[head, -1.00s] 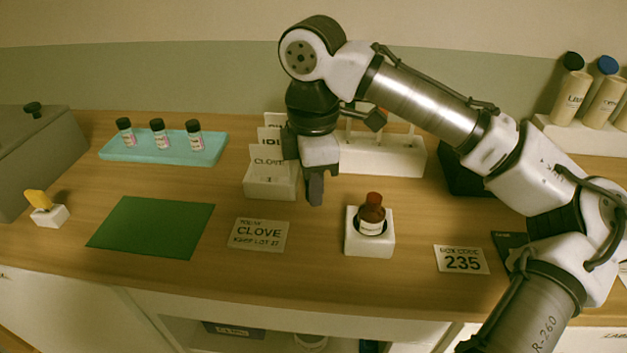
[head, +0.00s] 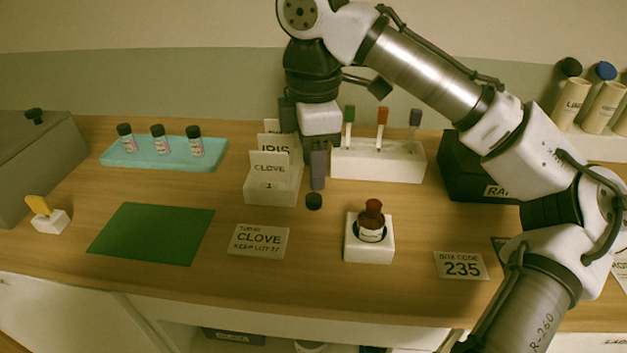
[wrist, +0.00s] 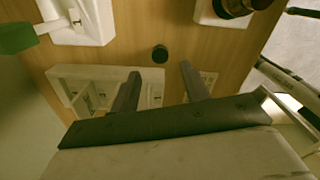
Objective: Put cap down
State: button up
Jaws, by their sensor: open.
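My gripper (head: 318,186) is above and slightly behind the cap. In the wrist view its two fingers (wrist: 160,69) are spread with nothing between them. The amber bottle (head: 371,233) with a reddish-brown top stands upright in a white block (head: 368,253); its block partly shows in the wrist view (wrist: 207,14).
The white card holder (head: 271,188) and a white rack (head: 385,166) with coloured sticks stand close behind. A CLOVE card (head: 258,240), a green mat (head: 150,233) and a teal tray (head: 163,158) with small bottles lie left. A 235 card (head: 461,265) lies right.

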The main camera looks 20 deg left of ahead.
aim_at(313, 198)
notch_tip(313, 198, up, 7)
jog(key=shift+f+p, duration=0.2)
jog(key=shift+p, duration=0.25)
jog(key=shift+s, duration=0.1)
